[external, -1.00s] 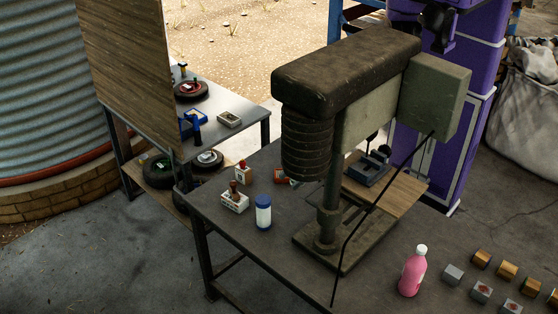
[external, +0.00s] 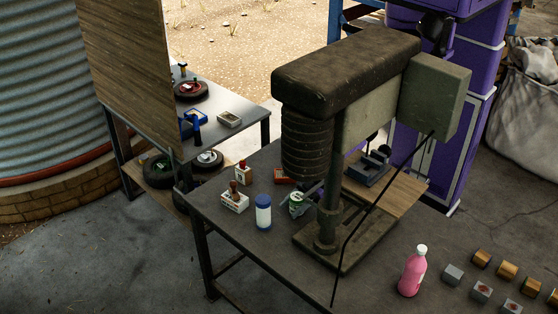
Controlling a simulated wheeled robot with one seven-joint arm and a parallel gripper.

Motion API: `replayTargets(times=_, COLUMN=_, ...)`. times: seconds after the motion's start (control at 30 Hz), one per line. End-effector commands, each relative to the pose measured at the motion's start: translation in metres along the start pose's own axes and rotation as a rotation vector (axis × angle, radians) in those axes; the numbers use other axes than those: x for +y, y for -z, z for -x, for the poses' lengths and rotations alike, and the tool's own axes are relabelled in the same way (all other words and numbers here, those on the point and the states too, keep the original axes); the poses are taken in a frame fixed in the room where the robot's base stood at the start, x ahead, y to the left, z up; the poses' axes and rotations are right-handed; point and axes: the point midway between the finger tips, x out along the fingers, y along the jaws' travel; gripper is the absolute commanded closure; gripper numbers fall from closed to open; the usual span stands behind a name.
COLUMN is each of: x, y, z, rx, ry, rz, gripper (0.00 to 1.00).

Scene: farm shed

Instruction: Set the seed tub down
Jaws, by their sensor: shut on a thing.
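A small white-and-green tub (external: 296,209), which looks like the seed tub, is low over the dark workbench (external: 240,250), just left of the drill press post. My gripper (external: 303,194) is shut on it from the upper right. Most of my gripper and arm is hidden behind the drill press. I cannot tell whether the tub touches the bench top.
The drill press (external: 335,120) stands right beside the tub. A white canister with a blue lid (external: 263,213), a white box with stamps (external: 235,202) and a red box (external: 284,179) are near it. A pink bottle (external: 412,271) and several small blocks (external: 481,258) are at right.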

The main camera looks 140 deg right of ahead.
Motion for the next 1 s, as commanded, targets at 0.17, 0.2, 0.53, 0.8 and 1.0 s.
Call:
replayTargets(times=0.17, x=0.0, y=0.001, z=0.0, rx=0.001, ry=0.001, rz=0.0, gripper=0.94)
replayTargets(times=0.2, x=0.0, y=0.001, z=0.0, rx=0.001, ry=0.0, rz=0.0, gripper=0.94)
replayTargets(times=0.53, x=0.0, y=-0.002, z=-0.001, rx=0.0, ry=0.0, rz=0.0, gripper=0.25)
replayTargets(times=0.8, x=0.0, y=0.001, z=0.001, rx=0.0, ry=0.001, rz=0.001, gripper=0.25)
replayTargets(times=1.0, x=0.003, y=0.0, z=0.021, rx=0.001, ry=-0.003, rz=0.003, gripper=0.25)
